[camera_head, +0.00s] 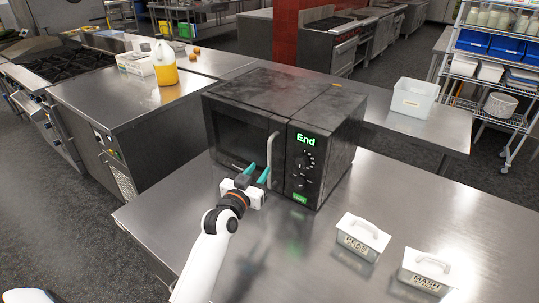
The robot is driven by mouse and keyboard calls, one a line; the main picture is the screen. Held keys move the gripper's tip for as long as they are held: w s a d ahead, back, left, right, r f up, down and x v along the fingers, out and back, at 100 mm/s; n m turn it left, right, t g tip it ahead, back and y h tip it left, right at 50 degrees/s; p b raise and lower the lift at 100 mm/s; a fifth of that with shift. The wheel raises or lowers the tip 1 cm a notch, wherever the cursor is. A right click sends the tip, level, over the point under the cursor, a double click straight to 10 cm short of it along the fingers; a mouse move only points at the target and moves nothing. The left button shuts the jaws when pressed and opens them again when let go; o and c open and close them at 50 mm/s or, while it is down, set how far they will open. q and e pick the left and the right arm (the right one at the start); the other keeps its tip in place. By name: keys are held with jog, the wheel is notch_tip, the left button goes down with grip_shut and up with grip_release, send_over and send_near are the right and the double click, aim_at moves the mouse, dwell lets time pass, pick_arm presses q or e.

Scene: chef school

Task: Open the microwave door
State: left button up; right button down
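A dark, scuffed microwave (325,100) stands on the steel counter, its front turned toward me. Its door (238,137) looks shut, with a light vertical handle (274,150) at the door's right edge. A panel with a green "End" display and a dial is right of the handle. My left gripper (256,172) is in front of the lower door. Its two teal fingers are apart, close to the handle's lower end and just left of it. I cannot tell whether they touch the handle. My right gripper is not in view.
Two lidded steel containers (361,238) (427,271) stand on the counter at the front right. A yellow jug (164,66) is on the left counter. The counter (290,260) right in front of the microwave is bare.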

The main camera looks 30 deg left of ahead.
aim_at(268, 159)
pick_arm(q)
jog(key=w, duration=0.7)
jog(key=shift+a+f+p, duration=0.2)
jog(key=shift+p, duration=0.1)
jog(key=shift+w, duration=0.6)
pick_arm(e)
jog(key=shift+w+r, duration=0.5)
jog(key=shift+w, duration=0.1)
pick_arm(q)
jog(key=shift+c, duration=0.4)
grip_shut()
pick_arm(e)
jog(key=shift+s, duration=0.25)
